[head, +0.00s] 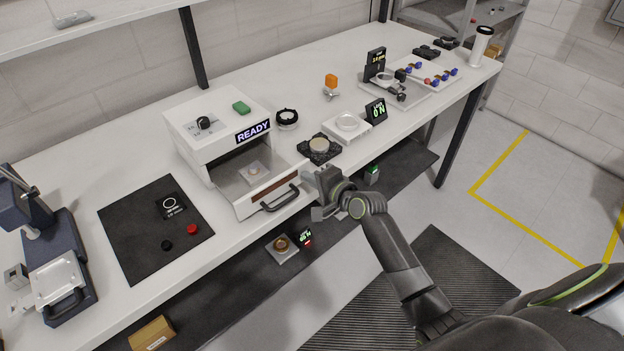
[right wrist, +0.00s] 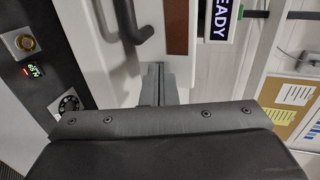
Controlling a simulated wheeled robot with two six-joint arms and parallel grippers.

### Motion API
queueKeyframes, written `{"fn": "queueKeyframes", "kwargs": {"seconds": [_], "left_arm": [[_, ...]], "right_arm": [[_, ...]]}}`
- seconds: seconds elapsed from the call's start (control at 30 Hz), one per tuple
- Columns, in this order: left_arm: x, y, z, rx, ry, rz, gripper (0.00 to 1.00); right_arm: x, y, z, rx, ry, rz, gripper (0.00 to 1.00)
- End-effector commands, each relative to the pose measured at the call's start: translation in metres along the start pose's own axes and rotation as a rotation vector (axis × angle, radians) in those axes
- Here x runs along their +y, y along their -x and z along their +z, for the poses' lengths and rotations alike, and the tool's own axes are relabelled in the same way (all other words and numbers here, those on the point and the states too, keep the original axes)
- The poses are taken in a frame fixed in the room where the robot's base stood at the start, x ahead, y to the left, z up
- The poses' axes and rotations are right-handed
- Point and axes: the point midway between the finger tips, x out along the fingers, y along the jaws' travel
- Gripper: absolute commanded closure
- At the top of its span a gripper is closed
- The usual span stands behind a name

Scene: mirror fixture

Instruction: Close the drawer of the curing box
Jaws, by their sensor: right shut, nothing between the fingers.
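The white curing box (head: 185,125) stands on the bench, with a "READY" display (head: 253,132) on its front. Its drawer (head: 240,208) is pulled out, and a small plate with a round part (head: 254,172) lies inside. The drawer front has a dark bar handle (head: 280,198), which also shows at the top of the right wrist view (right wrist: 130,22). My right gripper (head: 312,183) is just right of the drawer's front, near the handle but not holding it. Its fingers (right wrist: 158,80) are shut and empty; contact with the drawer is unclear. My left gripper is out of view.
A black mat (head: 135,245) with buttons lies left of the box. A black fixture with a round disc (head: 319,148) sits close to the drawer's right. A lower shelf holds small items.

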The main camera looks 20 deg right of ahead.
Motion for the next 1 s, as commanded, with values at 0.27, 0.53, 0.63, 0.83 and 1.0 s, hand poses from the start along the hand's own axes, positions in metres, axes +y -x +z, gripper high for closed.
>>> {"fn": "queueKeyframes", "kwargs": {"seconds": [0.27,0.53,0.63,0.83,1.0], "left_arm": [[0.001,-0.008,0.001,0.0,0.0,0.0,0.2],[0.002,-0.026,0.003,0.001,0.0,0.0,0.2],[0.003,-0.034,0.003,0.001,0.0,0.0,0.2],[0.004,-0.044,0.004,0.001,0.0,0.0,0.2],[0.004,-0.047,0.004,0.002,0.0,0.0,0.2]], "right_arm": [[-0.014,-0.044,0.001,-0.002,0.001,-0.004,1.0],[-0.03,-0.1,0.001,-0.002,0.001,-0.003,1.0],[-0.035,-0.117,0.0,-0.001,0.002,-0.003,1.0],[-0.042,-0.139,0.001,-0.001,0.001,-0.001,1.0],[-0.046,-0.147,0.0,-0.001,0.001,-0.001,1.0]]}}
